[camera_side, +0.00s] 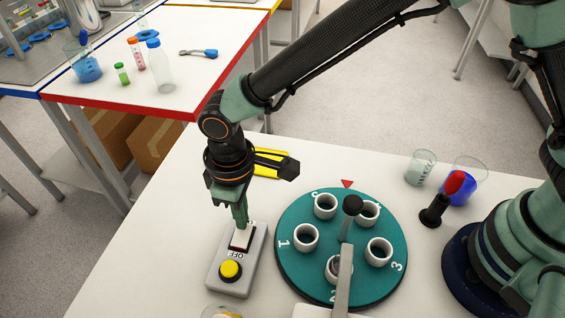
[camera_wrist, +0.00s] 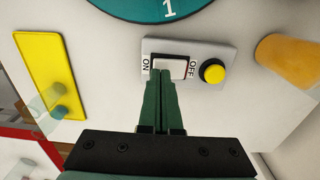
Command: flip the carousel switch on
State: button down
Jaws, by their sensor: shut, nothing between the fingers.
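The switch box (camera_side: 252,274) is a grey block on the white table, left of the carousel. It also shows in the wrist view (camera_wrist: 222,53). It has a white rocker switch (camera_wrist: 172,68) with ON printed at one end and OFF at the other, beside a yellow button (camera_side: 230,270). My gripper (camera_side: 241,224) is shut and empty, pointing down with its tips at the rocker. In the wrist view the fingertips overlap the rocker's near edge; I cannot tell whether they touch it.
A yellow plate (camera_side: 270,162) lies behind my gripper. A grey post with a dark knob (camera_side: 352,205) stands over the carousel. Glass beakers (camera_side: 420,167) and a red-topped black item (camera_side: 436,208) stand right of it. An orange-yellow cylinder (camera_wrist: 287,62) is beside the switch box.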

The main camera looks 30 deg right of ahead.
jog(key=shift+f, duration=0.65)
dwell(0.3)
jog(key=shift+r, duration=3.5)
